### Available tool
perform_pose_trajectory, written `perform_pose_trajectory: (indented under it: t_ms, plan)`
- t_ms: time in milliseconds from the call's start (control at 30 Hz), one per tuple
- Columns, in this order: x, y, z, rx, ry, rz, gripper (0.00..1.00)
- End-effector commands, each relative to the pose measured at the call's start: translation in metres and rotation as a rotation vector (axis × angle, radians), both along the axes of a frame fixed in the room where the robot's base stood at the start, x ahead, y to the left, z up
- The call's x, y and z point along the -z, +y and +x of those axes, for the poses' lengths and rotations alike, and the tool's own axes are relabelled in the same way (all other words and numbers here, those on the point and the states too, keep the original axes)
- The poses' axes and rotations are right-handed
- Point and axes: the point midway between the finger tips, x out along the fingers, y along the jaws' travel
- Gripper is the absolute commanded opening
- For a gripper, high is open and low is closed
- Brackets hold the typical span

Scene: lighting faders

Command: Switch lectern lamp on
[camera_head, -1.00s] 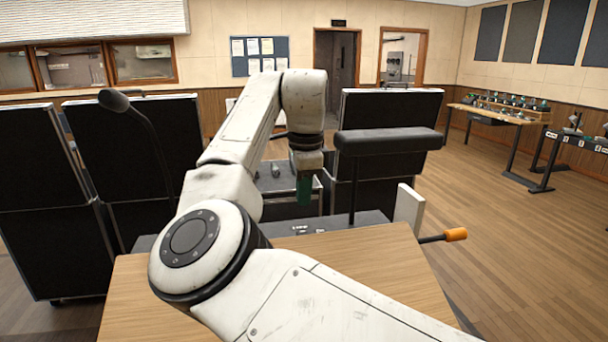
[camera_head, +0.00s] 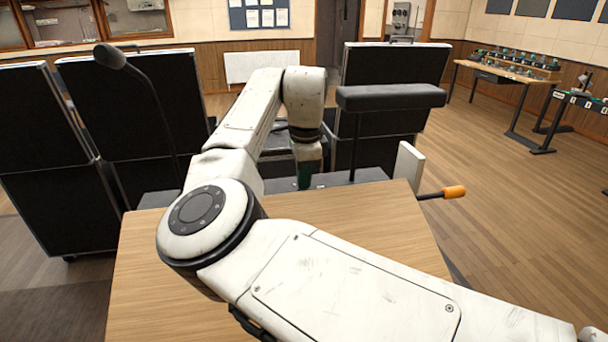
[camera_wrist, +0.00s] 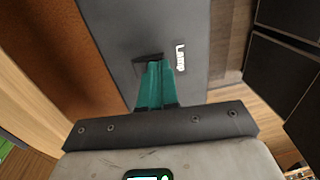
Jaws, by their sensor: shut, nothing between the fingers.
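The lectern has a sloped wooden top (camera_head: 370,235) with a grey panel (camera_head: 367,174) along its far edge. The lectern lamp (camera_head: 390,97) is a long dark bar on a thin post at the right of the panel; no glow shows on it. In the wrist view the grey panel (camera_wrist: 130,25) carries a white "Lamp" label (camera_wrist: 180,56) and a dark switch (camera_wrist: 146,57), partly hidden by my fingers. My gripper (camera_wrist: 160,66) has its green fingers together and empty, with the tips at the switch. I cannot tell whether they touch. My gripper (camera_head: 305,178) also shows in the head view.
A gooseneck microphone (camera_head: 110,57) rises left of my arm. An orange-handled lever (camera_head: 454,192) sticks out at the lectern's right side. Black panels (camera_head: 130,110) stand behind at left and right. Open floor (camera_head: 510,210) lies to the right.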

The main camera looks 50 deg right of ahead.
Motion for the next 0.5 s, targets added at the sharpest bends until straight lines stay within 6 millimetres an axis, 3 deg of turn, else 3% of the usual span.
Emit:
perform_pose_trajectory:
  t_ms: [500]
  plan:
    - [0.0024, 0.0027, -0.0050, 0.001, 0.005, 0.003, 0.00]
